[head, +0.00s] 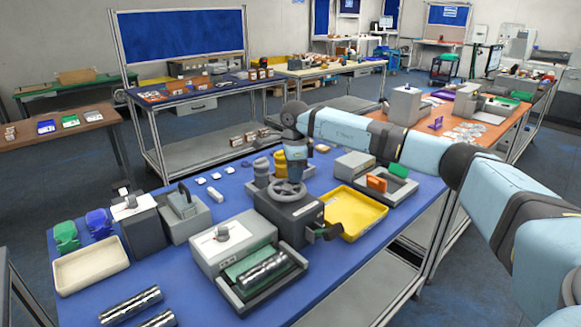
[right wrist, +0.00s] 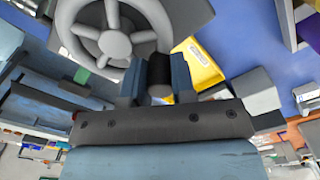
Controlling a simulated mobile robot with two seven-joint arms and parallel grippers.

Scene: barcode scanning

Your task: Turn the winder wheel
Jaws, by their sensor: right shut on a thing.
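The winder wheel (head: 287,190) is a grey spoked wheel lying flat on top of a dark grey box-shaped winder (head: 290,222) on the blue table. It also shows large at the upper left in the right wrist view (right wrist: 115,44). My right gripper (head: 297,178) reaches down to the wheel's rim from above. In the right wrist view, the blue fingers of this gripper (right wrist: 158,77) are shut on the wheel's dark cylindrical handle (right wrist: 159,72), at the rim. The fingers partly hide the handle. My left gripper is not in view.
A yellow tray (head: 362,212) sits right of the winder. A grey machine with metallic rolls (head: 262,271) stands in front. Small white blocks (head: 216,195) lie left of it on the blue table (head: 185,270).

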